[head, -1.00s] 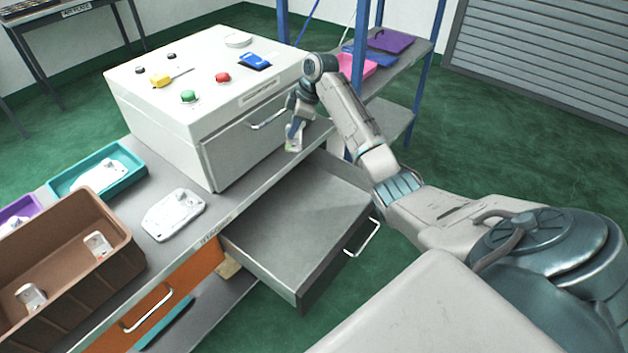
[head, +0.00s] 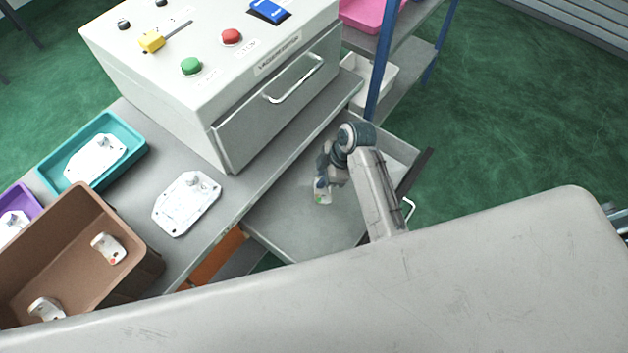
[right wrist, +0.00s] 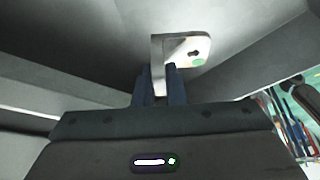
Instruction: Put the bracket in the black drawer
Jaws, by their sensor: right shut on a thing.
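The bracket (head: 322,195), a small pale metal angle piece with a green mark, is in my right gripper (head: 322,182). The right wrist view shows the bracket (right wrist: 192,48) between the blue fingertips (right wrist: 160,86), its flat plate beyond them. The black drawer (head: 285,222) is pulled out below the bench, with a grey inside and a dark front edge at the right. The gripper and bracket are over its inside; I cannot tell whether the bracket touches the floor. My forearm hides part of the drawer. My left gripper is out of view.
The white machine (head: 180,90) stands on the bench (head: 250,190) behind the drawer. A flat white casting (head: 187,203), a teal tray (head: 140,150) and a brown bin (head: 130,285) with two small castings are at the left. An orange drawer (head: 215,260) is beside the black one.

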